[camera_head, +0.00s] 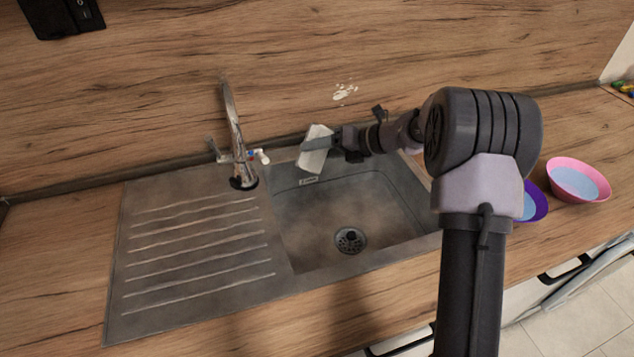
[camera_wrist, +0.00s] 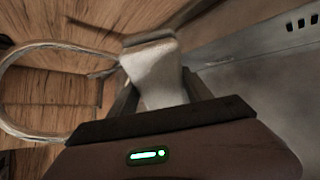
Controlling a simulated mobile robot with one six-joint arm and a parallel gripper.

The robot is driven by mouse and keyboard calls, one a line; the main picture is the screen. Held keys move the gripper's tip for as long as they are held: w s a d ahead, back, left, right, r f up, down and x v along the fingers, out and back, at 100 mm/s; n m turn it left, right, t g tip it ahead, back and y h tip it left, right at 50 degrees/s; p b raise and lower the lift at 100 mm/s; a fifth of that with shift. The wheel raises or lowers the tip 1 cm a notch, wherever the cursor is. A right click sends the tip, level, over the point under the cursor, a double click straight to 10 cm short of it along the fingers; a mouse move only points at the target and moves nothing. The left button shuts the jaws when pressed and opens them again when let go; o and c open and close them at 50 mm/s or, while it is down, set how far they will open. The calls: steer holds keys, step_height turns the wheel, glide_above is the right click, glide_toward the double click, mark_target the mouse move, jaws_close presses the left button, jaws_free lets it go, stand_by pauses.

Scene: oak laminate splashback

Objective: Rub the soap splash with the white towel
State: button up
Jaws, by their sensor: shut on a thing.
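The white towel (camera_head: 315,150) is held in my gripper (camera_head: 318,145), above the back edge of the sink. In the wrist view the towel (camera_wrist: 155,72) sits between the fingers of my gripper (camera_wrist: 158,85), which is shut on it. The soap splash (camera_head: 345,93) is a cluster of white spots on the wooden splashback, above and to the right of the towel. The towel is apart from the splash in the head view. I cannot make out the splash in the wrist view.
A chrome tap (camera_head: 236,140) stands left of my gripper. The sink basin (camera_head: 385,215) is empty, with a ribbed drainboard (camera_head: 190,250) on its left. A pink bowl (camera_head: 578,180) and a purple bowl (camera_head: 540,203) stand at the right, partly behind my arm.

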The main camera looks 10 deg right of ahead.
mark_target(356, 93)
steer(key=shift+w+d+r+m+t+h+p, duration=0.2)
steer(key=shift+w+d+r+m+t+h, duration=0.55)
steer(key=shift+w, duration=1.45)
steer(key=shift+w+d+r+m+t+h+p, duration=0.3)
steer(key=shift+w+d+r+m+t, duration=0.55)
steer(key=shift+w+m+t, duration=1)
steer(key=shift+w+d+r+m+t+h+p, duration=0.1)
steer(key=shift+w+d+r+m+t+h, duration=0.5)
steer(key=shift+w, duration=2)
steer(key=shift+w+d+r+t+p, duration=0.15)
steer(key=shift+w+t+p, duration=0.15)
steer(key=shift+w+p, duration=0.55)
steer(key=d+p, duration=0.2)
steer(key=d, duration=0.1)
steer(key=shift+w+r, duration=0.1)
steer(key=shift+w, duration=0.2)
steer(key=shift+w+d+p, duration=0.2)
steer(key=shift+d+p, duration=0.3)
steer(key=shift+d, duration=0.3)
steer(key=shift+w+d+p, duration=0.2)
steer(key=shift+d+p, duration=0.25)
steer(key=shift+d, duration=0.35)
steer(key=shift+w+d+p, duration=0.2)
steer(key=shift+d+p, duration=0.15)
steer(key=shift+d, duration=0.75)
steer(key=shift+w+d+p, duration=0.15)
steer(key=shift+d+p, duration=0.2)
steer(key=shift+d, duration=0.75)
steer(key=shift+w, duration=0.1)
